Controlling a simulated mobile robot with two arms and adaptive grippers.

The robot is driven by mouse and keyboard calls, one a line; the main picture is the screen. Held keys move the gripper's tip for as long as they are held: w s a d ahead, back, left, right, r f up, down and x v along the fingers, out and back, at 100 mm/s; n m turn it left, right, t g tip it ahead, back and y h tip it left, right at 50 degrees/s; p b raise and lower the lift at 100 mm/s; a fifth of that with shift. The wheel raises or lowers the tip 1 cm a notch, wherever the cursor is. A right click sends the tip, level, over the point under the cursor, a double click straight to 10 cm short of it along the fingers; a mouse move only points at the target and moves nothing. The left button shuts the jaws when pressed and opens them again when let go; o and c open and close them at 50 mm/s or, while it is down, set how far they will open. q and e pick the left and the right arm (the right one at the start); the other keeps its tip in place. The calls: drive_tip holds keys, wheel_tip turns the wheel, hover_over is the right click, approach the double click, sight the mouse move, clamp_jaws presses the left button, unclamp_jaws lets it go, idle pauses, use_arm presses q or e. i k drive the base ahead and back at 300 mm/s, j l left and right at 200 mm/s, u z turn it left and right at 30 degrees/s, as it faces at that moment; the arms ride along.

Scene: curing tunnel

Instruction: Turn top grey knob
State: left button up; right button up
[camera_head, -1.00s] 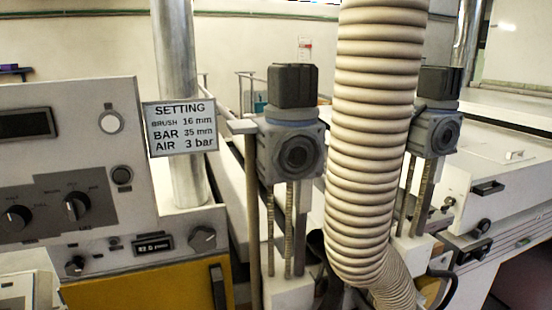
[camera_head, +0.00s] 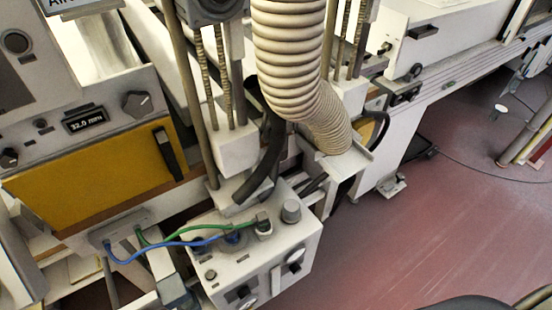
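A round grey knob (camera_head: 291,211) stands upright on the top face of a light-coloured control box (camera_head: 215,275) at the lower middle. Nothing touches it. A second, dark grey faceted knob (camera_head: 138,104) with a pale pointer mark is on the front panel at the left, beside a small display reading 32.0 mm (camera_head: 86,121). The frames do not make clear which one the task names. Neither of my grippers can be made out.
Green and blue cables (camera_head: 190,242) run to connectors on the box top, left of the upright knob. A ribbed hose (camera_head: 290,60) hangs above and behind it. A yellow panel (camera_head: 90,180) is at the left.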

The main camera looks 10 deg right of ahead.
sight(291, 208)
drive_tip(key=k+j, duration=0.25)
drive_tip(key=j, duration=0.15)
drive_tip(key=k+j, duration=0.25)
drive_tip(key=j, duration=0.2)
drive_tip(key=k+j+z, duration=0.1)
drive_tip(key=k+j, duration=0.15)
drive_tip(key=j, duration=0.15)
